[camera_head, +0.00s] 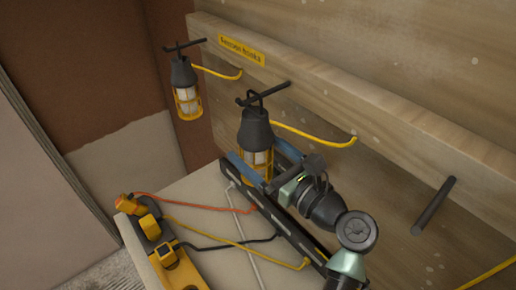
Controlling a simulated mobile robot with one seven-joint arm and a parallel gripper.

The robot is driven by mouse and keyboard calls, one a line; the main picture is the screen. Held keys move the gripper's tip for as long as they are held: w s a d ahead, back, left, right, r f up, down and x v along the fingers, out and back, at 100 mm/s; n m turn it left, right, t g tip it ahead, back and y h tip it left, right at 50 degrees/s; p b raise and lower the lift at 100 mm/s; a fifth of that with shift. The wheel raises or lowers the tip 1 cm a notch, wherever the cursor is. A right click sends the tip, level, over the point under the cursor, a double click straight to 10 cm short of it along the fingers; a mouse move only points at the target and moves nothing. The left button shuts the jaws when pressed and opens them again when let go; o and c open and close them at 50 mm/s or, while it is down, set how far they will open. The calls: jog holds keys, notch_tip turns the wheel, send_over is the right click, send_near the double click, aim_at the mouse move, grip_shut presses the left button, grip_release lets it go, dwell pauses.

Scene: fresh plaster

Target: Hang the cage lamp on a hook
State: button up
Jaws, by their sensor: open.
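A cage lamp (256,131) with a dark cap and yellow cage hangs upright, with its wire loop at a dark hook (273,91) on the wooden rail. My gripper (263,160) is open, with its blue-padded fingers on either side of this lamp's yellow cage. Whether the pads touch the cage is not clear, and the lower cage is partly hidden by a finger. Another cage lamp (186,90) hangs from the left hook (186,45). A third hook (433,206) on the right is bare.
The wooden rail (330,96) crosses the plywood wall and bears a yellow label (241,50). Yellow cables run from the lamps to the rail. Below stands a pale surface (205,200) with a yellow and black tool-like object (165,250) and several loose coloured cables.

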jog(key=b+v, duration=0.3)
jog(key=v, duration=1)
jog(key=shift+b, duration=0.4)
